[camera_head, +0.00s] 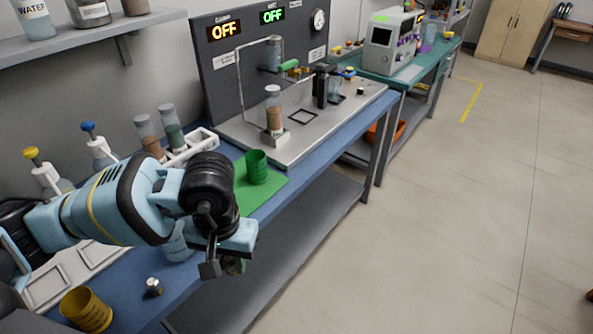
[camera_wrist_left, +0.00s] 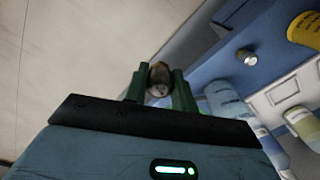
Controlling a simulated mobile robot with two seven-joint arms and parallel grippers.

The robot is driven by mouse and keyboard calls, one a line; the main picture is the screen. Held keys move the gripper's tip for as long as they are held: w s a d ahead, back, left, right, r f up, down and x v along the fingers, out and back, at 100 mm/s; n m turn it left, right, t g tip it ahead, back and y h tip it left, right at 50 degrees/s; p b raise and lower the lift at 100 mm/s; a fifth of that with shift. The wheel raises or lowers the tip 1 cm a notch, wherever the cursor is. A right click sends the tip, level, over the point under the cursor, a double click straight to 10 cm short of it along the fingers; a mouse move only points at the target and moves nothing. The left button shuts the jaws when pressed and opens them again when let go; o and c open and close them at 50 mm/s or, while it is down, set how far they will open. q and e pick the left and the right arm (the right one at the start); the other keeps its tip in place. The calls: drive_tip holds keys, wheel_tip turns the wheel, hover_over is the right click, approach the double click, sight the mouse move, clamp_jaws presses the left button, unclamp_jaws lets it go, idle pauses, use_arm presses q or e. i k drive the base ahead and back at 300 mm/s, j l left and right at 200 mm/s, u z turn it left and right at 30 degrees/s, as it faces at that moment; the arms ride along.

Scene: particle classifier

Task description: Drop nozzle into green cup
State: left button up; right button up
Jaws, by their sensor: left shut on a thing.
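My left gripper (camera_head: 222,265) is over the front edge of the blue bench, with its fingers pointing down. In the left wrist view its fingers (camera_wrist_left: 159,85) are shut on a small metallic nozzle (camera_wrist_left: 159,76). In the head view the held nozzle (camera_head: 235,266) is mostly hidden behind the fingers. The green cup (camera_head: 257,168) stands upright on a green mat (camera_head: 262,197), beyond the gripper and apart from it. The inside of the cup is hidden by its wall. My right gripper is out of view.
A yellow cup (camera_head: 86,310) and another small metallic piece (camera_head: 153,286) are on the near bench. Bottles with blue and yellow tops stand at left. A rack (camera_head: 200,145) and an apparatus (camera_head: 302,120) with a glass tube lie behind the green cup. Floor at right is clear.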

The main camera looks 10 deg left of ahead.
sight(261, 177)
drive_tip(key=i+j+z, duration=0.1)
drive_tip(key=z, duration=2.05)
drive_tip(key=j+z, duration=0.15)
drive_tip(key=z, duration=0.2)
drive_tip(key=k+j+z, duration=0.1)
drive_tip(key=z, duration=0.2)
drive_tip(key=u, duration=0.5)
drive_tip(key=k+j+u, duration=0.1)
drive_tip(key=u, duration=0.4)
drive_tip(key=j+u, duration=0.2)
drive_tip(key=u, duration=0.3)
drive_tip(key=j+u, duration=0.1)
drive_tip(key=u, duration=0.35)
drive_tip(key=i+j+u, duration=0.2)
drive_tip(key=u, duration=0.15)
drive_tip(key=i+j+u, duration=0.35)
drive_tip(key=k, duration=0.1)
